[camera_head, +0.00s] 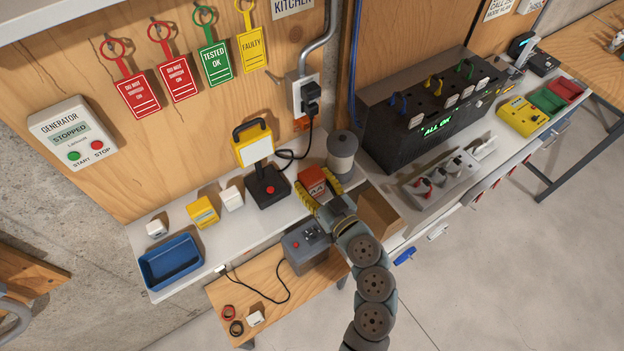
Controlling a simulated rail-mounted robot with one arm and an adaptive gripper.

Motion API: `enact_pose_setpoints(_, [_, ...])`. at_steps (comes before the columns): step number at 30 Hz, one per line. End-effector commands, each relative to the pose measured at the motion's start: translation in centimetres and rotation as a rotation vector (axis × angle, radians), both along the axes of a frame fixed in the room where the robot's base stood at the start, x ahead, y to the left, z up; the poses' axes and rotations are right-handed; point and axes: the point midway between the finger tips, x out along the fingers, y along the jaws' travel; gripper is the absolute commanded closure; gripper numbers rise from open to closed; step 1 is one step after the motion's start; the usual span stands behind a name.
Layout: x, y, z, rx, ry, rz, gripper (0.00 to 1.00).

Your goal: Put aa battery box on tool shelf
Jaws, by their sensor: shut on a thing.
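The AA battery box (312,179) is orange-red with a grey top edge and "AA" on its face. It is at the right part of the white shelf (258,226), in front of the wooden panel. My gripper (318,188) has yellow fingers, one on each side of the box, and is shut on it. Whether the box touches the shelf or hangs just above it I cannot tell. My wrist and fingers hide part of its lower side. Which surface is the tool shelf is not labelled.
A grey cylinder (342,152) stands close behind the box to the right. A black-based work lamp (268,186) stands to its left. A blue tray (170,262) is at the shelf's left end.

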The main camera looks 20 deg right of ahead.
Motion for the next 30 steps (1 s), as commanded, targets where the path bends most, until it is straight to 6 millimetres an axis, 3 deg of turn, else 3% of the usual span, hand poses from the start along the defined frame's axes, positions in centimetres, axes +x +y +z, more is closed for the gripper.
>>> enact_pose_setpoints(7, [0.0,0.0,-0.4,-0.001,-0.001,0.0,0.83])
enact_pose_setpoints(8, [0.0,0.0,-0.3,-0.001,0.0,0.0,0.34])
enact_pose_setpoints(10, [0.0,0.0,-0.3,0.0,0.0,0.0,0.17])
enact_pose_setpoints(24, [0.0,0.0,0.3,0.001,0.001,0.0,0.17])
enact_pose_setpoints(30, [-2.9,-0.6,-0.4,0.0,0.002,-0.004,0.17])
